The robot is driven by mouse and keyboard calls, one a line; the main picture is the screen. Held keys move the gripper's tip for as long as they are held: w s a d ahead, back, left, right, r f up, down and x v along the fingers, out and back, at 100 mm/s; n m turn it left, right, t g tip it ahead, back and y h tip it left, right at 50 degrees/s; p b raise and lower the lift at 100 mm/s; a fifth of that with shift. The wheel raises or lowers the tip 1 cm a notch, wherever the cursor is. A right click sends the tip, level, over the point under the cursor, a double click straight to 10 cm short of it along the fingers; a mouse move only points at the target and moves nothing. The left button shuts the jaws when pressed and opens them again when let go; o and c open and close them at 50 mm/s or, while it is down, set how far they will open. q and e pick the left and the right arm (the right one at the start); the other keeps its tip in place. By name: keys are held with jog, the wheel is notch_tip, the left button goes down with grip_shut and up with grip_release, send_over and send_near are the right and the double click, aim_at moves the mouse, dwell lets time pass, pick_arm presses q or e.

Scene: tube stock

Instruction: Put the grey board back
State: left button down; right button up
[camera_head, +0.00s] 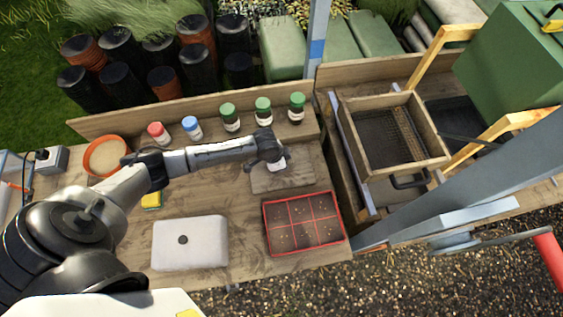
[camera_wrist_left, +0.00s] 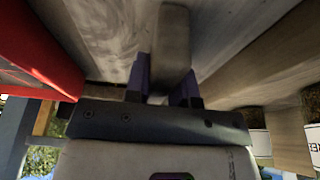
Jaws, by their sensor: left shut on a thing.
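The grey board (camera_head: 301,178) is a flat, pale rectangle at the right of the wooden bench, behind the red tray. My left gripper (camera_head: 277,165) is over its middle and hides part of it. In the left wrist view the board (camera_wrist_left: 105,30) fills the upper middle, and my left gripper (camera_wrist_left: 168,88) is shut on its grey upright handle (camera_wrist_left: 172,40). Whether the board touches the bench or is slightly raised, I cannot tell. My right gripper is not in view.
A red-rimmed tray (camera_head: 268,229) with soil in its compartments lies just in front of the board. A white box (camera_head: 190,242) is at front left. Several capped jars (camera_head: 263,112) line the back ledge. A wooden sieve box (camera_head: 361,164) stands at right.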

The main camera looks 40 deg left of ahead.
pick_arm(q)
jog(key=shift+f, duration=0.35)
jog(key=c, duration=0.9)
grip_release()
jog(key=shift+r, duration=0.1)
jog(key=v, duration=1.3)
jog(key=shift+s+a+r+p, duration=0.1)
jog(key=shift+r+p, duration=0.25)
